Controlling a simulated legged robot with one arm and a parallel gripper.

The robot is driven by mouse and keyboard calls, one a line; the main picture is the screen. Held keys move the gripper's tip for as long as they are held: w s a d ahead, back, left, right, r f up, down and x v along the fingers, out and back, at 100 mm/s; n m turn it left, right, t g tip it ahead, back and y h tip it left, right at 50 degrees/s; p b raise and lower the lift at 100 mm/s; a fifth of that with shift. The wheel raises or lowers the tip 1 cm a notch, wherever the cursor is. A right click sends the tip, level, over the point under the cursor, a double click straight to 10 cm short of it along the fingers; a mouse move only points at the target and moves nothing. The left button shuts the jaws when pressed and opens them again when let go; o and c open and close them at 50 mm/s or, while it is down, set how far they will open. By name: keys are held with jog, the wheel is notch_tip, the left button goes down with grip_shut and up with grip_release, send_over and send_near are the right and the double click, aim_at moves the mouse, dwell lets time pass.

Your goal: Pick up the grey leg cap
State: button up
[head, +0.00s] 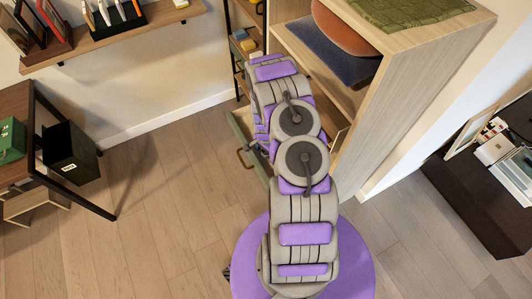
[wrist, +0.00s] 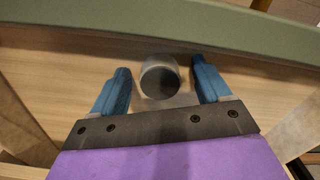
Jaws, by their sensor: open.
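The grey leg cap (wrist: 160,80) is a small, short grey cylinder with a dark round face. It sits on a pale wooden surface behind a green edge in the wrist view. My gripper (wrist: 160,68) has two blue fingers, spread apart, one to the left and one to the right of the cap in the picture. A gap shows between the cap and each finger, and the jaws are not closed on it. In the head view the cap cannot be made out, and my arm covers much of the open green drawer (head: 241,138).
A tall wooden shelf unit (head: 440,50) stands right of my arm. A wall shelf (head: 120,32) hangs at upper left. The wood floor (head: 150,230) is clear at lower left.

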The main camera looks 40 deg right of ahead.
jog(key=shift+c, duration=0.3)
jog(key=shift+d, duration=0.15)
jog(key=c, duration=1)
